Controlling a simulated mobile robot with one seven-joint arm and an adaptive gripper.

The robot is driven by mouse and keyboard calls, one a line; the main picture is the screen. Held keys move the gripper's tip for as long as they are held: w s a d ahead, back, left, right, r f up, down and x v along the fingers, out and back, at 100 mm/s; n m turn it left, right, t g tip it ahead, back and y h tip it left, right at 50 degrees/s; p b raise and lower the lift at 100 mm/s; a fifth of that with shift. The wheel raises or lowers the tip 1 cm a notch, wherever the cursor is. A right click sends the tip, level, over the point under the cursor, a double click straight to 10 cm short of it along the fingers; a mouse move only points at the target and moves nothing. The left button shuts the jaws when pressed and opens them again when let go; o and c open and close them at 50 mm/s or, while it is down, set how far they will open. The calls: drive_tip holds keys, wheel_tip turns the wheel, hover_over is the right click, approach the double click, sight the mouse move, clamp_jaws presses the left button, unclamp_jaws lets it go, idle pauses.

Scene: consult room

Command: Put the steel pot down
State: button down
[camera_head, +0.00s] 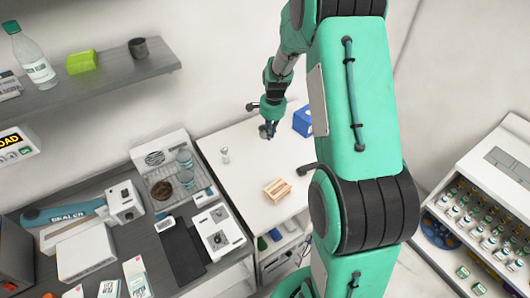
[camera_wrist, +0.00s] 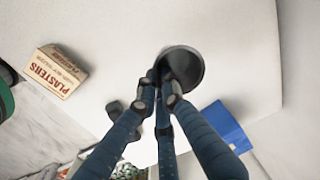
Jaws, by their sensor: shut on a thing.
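The steel pot (camera_wrist: 190,62) is a small dark grey round vessel in the upper middle of the wrist view, its opening partly covered by the fingers. My gripper (camera_wrist: 163,85) is shut on its near side. In the head view my gripper (camera_head: 268,128) is over the back part of the white table (camera_head: 235,185), between a small clear bottle and a blue box. The pot (camera_head: 264,133) shows there only as a small grey shape at the fingertips. I cannot tell whether its base touches the table.
A blue box (camera_head: 303,120) stands right of my gripper. A small bottle (camera_head: 225,155) stands to the left. A plasters box (camera_head: 277,190) lies nearer the front; the wrist view shows its label (camera_wrist: 55,70). White tabletop between them is clear. A cluttered grey counter (camera_head: 185,245) adjoins at left.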

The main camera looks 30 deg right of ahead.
hover_over(269, 155)
drive_tip(key=shift+f+b, duration=0.3)
drive_tip(key=shift+f, duration=2.85)
drive_tip(key=shift+f, duration=1.85)
drive_tip(key=shift+s+f, duration=0.1)
drive_tip(key=shift+f, duration=0.05)
drive_tip(key=c, duration=1.9)
unclamp_jaws()
drive_tip(key=r, duration=0.8)
drive_tip(key=s+r, duration=0.1)
drive_tip(key=r, duration=0.3)
drive_tip(key=shift+d+r+p, duration=0.15)
drive_tip(key=shift+p, duration=0.2)
